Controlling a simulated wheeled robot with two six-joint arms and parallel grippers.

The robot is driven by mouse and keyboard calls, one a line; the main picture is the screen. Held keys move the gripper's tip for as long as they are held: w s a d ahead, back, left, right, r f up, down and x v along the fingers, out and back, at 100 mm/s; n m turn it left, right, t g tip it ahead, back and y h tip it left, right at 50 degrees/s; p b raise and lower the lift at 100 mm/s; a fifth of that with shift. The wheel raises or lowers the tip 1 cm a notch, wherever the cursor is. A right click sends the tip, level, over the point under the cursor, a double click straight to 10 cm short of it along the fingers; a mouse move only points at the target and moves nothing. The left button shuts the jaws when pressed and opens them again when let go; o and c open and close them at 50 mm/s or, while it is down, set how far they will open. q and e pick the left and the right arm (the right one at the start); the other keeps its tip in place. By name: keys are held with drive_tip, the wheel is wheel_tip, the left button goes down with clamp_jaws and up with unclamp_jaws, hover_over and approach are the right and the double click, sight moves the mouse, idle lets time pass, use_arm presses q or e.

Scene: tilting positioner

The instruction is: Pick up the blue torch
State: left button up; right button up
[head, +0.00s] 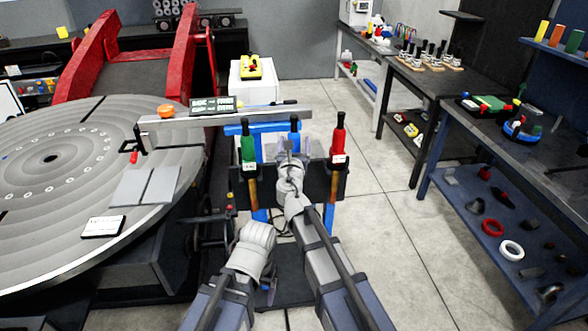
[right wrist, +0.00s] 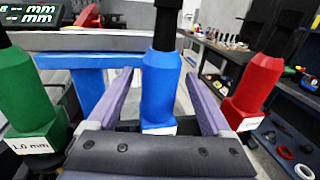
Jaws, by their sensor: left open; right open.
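The blue torch (head: 295,127) stands upright in a dark rack (head: 325,182), between the green torch (head: 248,142) and the red torch (head: 338,138). My right gripper (head: 292,157) is at the blue torch and hides its lower part in the head view. In the right wrist view, the open fingers of this gripper (right wrist: 160,78) stand on either side of the blue torch (right wrist: 160,88), with narrow gaps. My left gripper (head: 267,287) is low and to the left, away from the torches, and mostly hidden by its own wrist.
The green torch (right wrist: 33,95) and red torch (right wrist: 252,92) flank my right gripper closely. A large round grey table (head: 60,215) with red uprights fills the left. A grey beam (head: 225,118) crosses behind the torches. Workbenches (head: 510,140) line the right, with clear floor before them.

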clamp_jaws()
idle(0.5)
drive_tip(key=shift+r, duration=0.1)
wheel_tip(320, 180, up, 28)
drive_tip(key=p, duration=2.8)
drive_tip(key=shift+f, duration=0.2)
